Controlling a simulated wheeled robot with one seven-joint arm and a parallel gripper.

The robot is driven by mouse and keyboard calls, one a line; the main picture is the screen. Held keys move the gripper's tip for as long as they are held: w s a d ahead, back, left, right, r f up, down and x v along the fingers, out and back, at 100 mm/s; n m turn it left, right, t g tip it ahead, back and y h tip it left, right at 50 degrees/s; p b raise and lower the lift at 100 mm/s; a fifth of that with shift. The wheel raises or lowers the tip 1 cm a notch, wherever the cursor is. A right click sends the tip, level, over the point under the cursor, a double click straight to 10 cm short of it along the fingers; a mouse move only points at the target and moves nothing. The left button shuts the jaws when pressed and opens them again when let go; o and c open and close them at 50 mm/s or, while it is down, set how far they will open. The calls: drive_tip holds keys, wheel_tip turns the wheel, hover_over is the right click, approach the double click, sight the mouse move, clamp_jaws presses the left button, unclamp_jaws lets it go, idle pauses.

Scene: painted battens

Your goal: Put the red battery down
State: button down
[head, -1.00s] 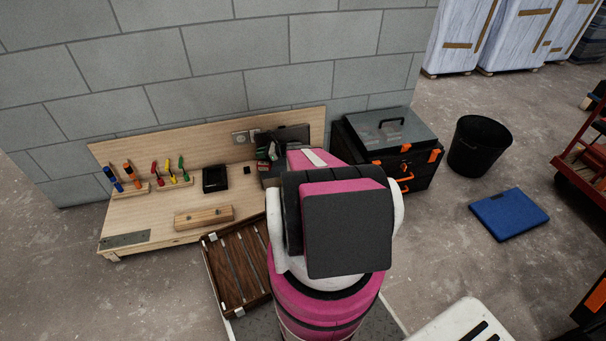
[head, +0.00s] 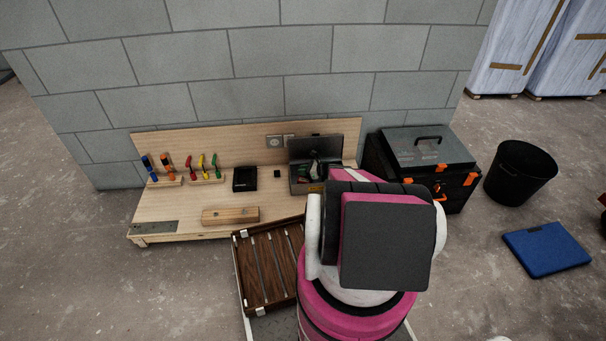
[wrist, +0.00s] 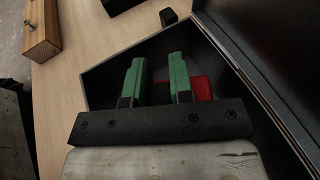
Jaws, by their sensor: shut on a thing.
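The red battery (wrist: 203,88) shows in the wrist view at the green fingertips, partly hidden behind the right-hand finger. The fingers reach into an open dark box (wrist: 105,72). In the head view the open box (head: 298,180) stands at the right end of the wooden bench (head: 180,207), its lid raised at the back. My gripper (head: 312,171) is over the box there, partly hidden by my arm. Whether the battery touches the box floor is unclear.
A black case (head: 245,179) and a small black block (head: 277,173) lie left of the box. A wooden block (head: 230,215) lies at the bench front; several coloured tools stand at the left. A black-and-orange toolbox (head: 425,165) stands to the right.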

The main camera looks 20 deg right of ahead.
drive_tip(key=shift+f, duration=0.85)
drive_tip(key=shift+f, duration=0.15)
drive_tip(key=c, duration=1)
unclamp_jaws()
